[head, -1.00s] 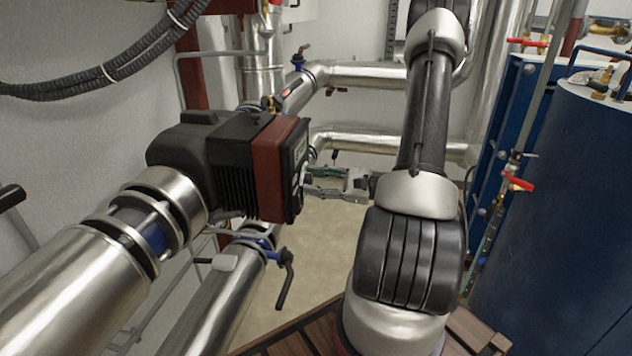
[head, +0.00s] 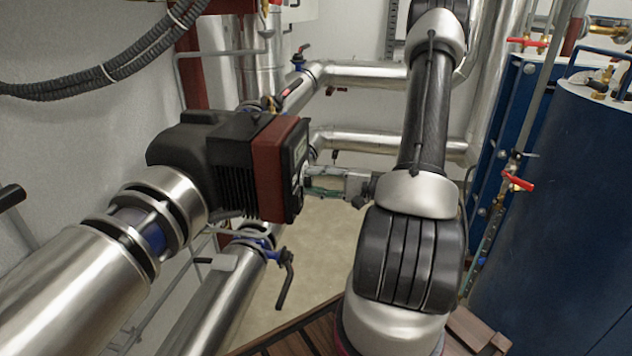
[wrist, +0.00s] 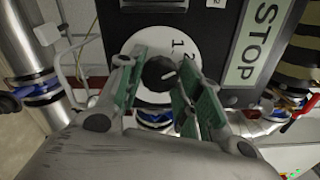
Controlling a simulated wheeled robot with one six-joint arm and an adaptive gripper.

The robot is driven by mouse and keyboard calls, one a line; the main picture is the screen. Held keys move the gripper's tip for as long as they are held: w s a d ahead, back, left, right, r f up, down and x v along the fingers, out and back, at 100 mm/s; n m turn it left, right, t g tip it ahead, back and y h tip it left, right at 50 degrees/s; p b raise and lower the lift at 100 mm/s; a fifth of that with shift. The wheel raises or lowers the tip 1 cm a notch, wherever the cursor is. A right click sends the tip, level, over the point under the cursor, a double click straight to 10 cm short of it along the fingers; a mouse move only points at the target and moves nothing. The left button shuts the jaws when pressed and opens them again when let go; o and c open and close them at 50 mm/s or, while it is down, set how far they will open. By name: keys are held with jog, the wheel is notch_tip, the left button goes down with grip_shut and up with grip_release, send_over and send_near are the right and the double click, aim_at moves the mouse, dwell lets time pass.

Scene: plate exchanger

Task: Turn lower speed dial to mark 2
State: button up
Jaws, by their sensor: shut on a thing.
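The dial is a small black knob (wrist: 158,73) with a short white pointer line, set on a white disc (wrist: 150,98) marked 1 and 2 on the front of the pump (head: 281,170). In the wrist view the pointer is turned toward the right, near the 2; its exact alignment is hard to tell. My gripper (wrist: 157,80) has one green-padded finger on each side of the knob and is shut on it. In the head view my gripper (head: 308,184) reaches the pump's front face from the right, and the dial itself is hidden there.
A STOP label (wrist: 253,42) is right of the dial on the dark panel. Shiny pipes (head: 365,75) run behind and below the pump. A blue valve with a dark lever (head: 284,285) hangs below. A blue tank (head: 570,210) stands at the right.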

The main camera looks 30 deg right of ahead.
dwell(0.5)
jog(key=o, duration=1.1)
jog(key=shift+c, duration=0.2)
jog(key=v, duration=1.2)
